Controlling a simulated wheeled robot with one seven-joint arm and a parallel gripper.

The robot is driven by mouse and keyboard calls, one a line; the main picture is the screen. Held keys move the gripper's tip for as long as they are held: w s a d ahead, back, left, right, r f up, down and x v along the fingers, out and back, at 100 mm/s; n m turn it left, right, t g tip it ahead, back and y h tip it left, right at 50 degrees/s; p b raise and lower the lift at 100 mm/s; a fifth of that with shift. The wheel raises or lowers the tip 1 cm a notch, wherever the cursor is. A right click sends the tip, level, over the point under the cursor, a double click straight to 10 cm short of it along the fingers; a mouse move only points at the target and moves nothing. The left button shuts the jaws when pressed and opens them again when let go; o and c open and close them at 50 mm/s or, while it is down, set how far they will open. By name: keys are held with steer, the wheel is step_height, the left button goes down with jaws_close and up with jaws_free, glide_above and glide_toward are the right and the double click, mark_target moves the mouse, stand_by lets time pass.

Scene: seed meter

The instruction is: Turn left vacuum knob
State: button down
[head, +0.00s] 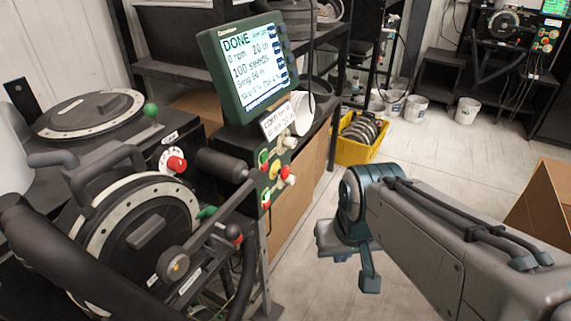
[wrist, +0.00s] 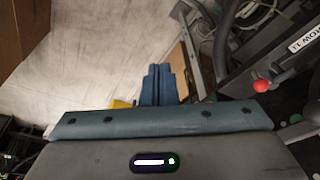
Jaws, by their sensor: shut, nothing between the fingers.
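A red knob on a round white dial (head: 175,163) sits on the black seed meter stand at the left of the head view. It looks like the vacuum knob, but its label is too small to read. My gripper (head: 369,283) hangs over the floor, well to the right of the dial and touching nothing. In the wrist view its two blue fingers (wrist: 160,84) are together and empty. The wrist view does not clearly show the dial.
A green display (head: 245,65) reading DONE stands above a panel of coloured buttons (head: 270,172). A black seed meter housing (head: 140,235) and a red ball-ended lever (wrist: 261,85) are nearby. A yellow crate (head: 350,150) stands behind; open floor lies around my gripper.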

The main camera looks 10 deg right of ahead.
stand_by(0.3)
steer(key=c, duration=1.8)
jaws_free()
steer(key=o, duration=0.6)
steer(key=shift+f+m, duration=0.3)
steer(key=shift+o, duration=0.6)
steer(key=w+a+f+m+g+y+b, duration=0.2)
steer(key=w+a+f+m+y+b, duration=0.1)
steer(key=w+f+m+y, duration=0.1)
steer(key=shift+f+m+g+b, duration=0.4)
steer(key=shift+f+m, duration=0.25)
steer(key=shift+m, duration=0.35)
steer(key=m+t+y+b, duration=0.7)
steer(key=m+t+y, duration=0.35)
steer(key=m, duration=0.85)
glide_toward(294, 181)
steer(key=x, duration=0.9)
steer(key=shift+a, duration=0.15)
